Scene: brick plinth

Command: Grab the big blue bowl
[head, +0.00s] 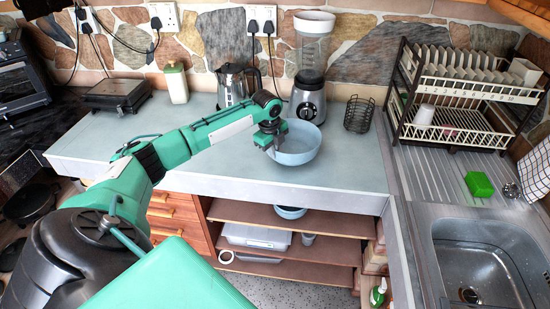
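The big blue bowl (299,146) is pale blue and stands near the front edge of the grey worktop, in the middle of the head view. My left gripper (268,148) is at the bowl's left rim and points down. One fingertip overlaps the bowl's left side in the picture; the fingers are too small and partly hidden to tell whether they are closed on the rim. The bowl looks upright and empty. My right gripper is not in view.
A blender (309,100), a metal kettle (233,86) and a wire basket (358,114) stand behind the bowl. A smaller blue bowl (291,212) sits on the shelf below. A dish rack (463,88) and sink (484,262) are at right.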

